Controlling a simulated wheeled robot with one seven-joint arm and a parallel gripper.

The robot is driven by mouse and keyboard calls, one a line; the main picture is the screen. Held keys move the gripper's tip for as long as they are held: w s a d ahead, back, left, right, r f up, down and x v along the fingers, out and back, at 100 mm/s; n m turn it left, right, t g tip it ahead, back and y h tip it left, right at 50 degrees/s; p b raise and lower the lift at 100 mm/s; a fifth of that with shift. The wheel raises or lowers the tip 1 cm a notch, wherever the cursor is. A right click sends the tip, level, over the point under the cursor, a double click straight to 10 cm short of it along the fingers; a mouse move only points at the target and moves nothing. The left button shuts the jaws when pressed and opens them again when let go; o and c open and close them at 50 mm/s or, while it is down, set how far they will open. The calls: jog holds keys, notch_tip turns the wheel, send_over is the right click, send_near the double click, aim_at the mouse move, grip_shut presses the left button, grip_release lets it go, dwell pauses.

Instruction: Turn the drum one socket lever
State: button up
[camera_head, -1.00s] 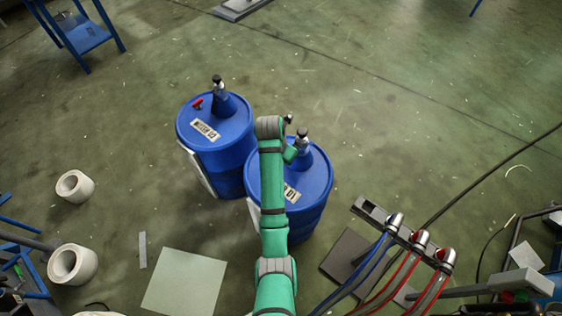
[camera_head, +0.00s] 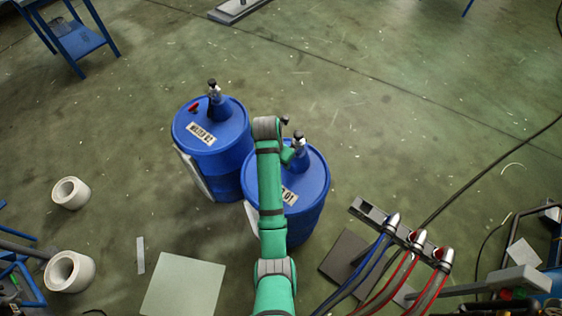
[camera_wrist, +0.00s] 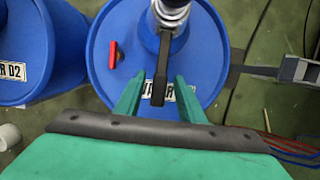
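Drum one (camera_head: 318,181) is the blue drum at the centre, partly hidden behind my arm in the head view. Its socket (camera_head: 299,146) is a silver fitting with a black top. In the wrist view the socket (camera_wrist: 172,12) stands at the top of the drum lid. Its dark lever (camera_wrist: 160,75) points down the picture toward my gripper. My gripper (camera_wrist: 157,90) is open, with one green finger on each side of the lever and gaps between. The lever's height relative to the fingertips is unclear.
The second blue drum (camera_head: 226,137) stands close on the left. A red handle (camera_wrist: 113,56) sits on drum one's lid. A hose rack (camera_head: 408,236) with red and blue hoses is at the right. Open floor lies behind the drums.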

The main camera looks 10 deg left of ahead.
jog(key=shift+v, duration=3.35)
jog(key=d+f+m+t, duration=0.3)
jog(key=d+f+m, duration=0.3)
jog(key=d, duration=0.3)
jog(key=s+d+f+m+t, duration=0.2)
jog(key=s+f+m, duration=0.15)
jog(key=s, duration=0.35)
jog(key=s+d+f+m+t, duration=0.25)
jog(key=s+m, duration=0.25)
jog(key=s, duration=0.3)
jog(key=s+r+m+t, duration=0.2)
jog(key=s+r+m, duration=0.6)
jog(key=s, duration=0.4)
jog(key=s+r+m+t+y, duration=0.1)
jog(key=s+r+m+t, duration=0.2)
jog(key=s+r+m, duration=0.5)
jog(key=s+r, duration=0.2)
jog(key=s, duration=0.2)
jog(key=shift+s+a+r, duration=0.2)
jog(key=shift+s+r, duration=0.1)
